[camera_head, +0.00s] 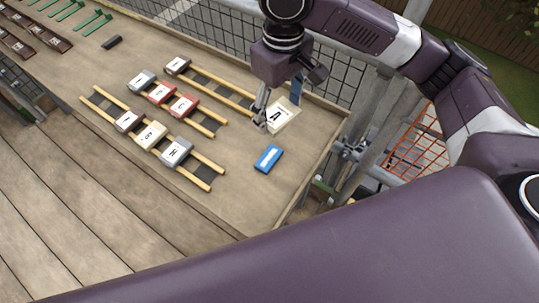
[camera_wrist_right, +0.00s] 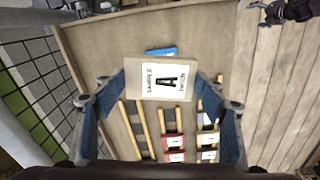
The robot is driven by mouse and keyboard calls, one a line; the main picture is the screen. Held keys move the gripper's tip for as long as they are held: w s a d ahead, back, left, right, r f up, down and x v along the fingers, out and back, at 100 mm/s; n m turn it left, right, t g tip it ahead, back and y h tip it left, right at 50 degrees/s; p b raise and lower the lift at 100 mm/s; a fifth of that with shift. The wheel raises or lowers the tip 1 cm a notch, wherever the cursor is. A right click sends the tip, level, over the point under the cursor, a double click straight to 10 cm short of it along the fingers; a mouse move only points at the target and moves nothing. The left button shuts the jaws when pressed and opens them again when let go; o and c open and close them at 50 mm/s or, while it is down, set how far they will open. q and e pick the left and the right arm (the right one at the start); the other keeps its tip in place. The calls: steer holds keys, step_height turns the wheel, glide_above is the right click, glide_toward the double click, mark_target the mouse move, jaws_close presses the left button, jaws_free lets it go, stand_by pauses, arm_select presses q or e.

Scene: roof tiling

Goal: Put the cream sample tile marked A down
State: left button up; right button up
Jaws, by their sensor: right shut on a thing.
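The cream sample tile marked A (camera_head: 287,117) is at the right part of the workbench in the head view, lettered face up. It also shows in the right wrist view (camera_wrist_right: 161,79), between two blue finger pads. My right gripper (camera_head: 279,106) is shut on the tile, its fingers at opposite edges. I cannot tell whether the tile's underside touches the bench. A dark purple part that looks like my left gripper (camera_wrist_right: 290,9) shows at the top right corner of the right wrist view; its fingers are too cut off to judge.
A blue block (camera_head: 268,158) lies on the workbench (camera_head: 235,205) near the tile. Wooden battens (camera_head: 207,87) carry several lettered grey, red and pale tiles to the left. A dark object (camera_head: 111,42) and green pieces (camera_head: 92,23) lie farther back. A mesh fence (camera_head: 230,35) borders the far side.

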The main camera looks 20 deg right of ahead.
mark_target(269, 158)
steer(key=shift+w+a+r+n, duration=0.2)
steer(key=shift+w+a+n, duration=0.3)
steer(key=shift+w+n, duration=0.3)
steer(key=shift+w+a+f, duration=0.1)
steer(key=shift+w+a, duration=0.05)
steer(key=shift+a, duration=0.05)
arm_select(q)
steer(key=shift+s+d+r+p, duration=0.1)
steer(key=shift+d+r+p, duration=0.15)
steer(key=shift+r+p, duration=0.25)
steer(key=shift+s+d+r+p, duration=0.1)
steer(key=shift+d+r+p, duration=0.15)
steer(key=shift+r+p, duration=0.25)
arm_select(e)
steer(key=shift+n, duration=0.3)
step_height(269, 158, down, 20)
steer(key=shift+a+r, duration=0.1)
steer(key=o, duration=1.3)
steer(key=shift+c, duration=0.2)
arm_select(q)
steer(key=shift+f+b, duration=0.85)
steer(key=shift+b, duration=0.05)
arm_select(e)
step_height(269, 158, up, 12)
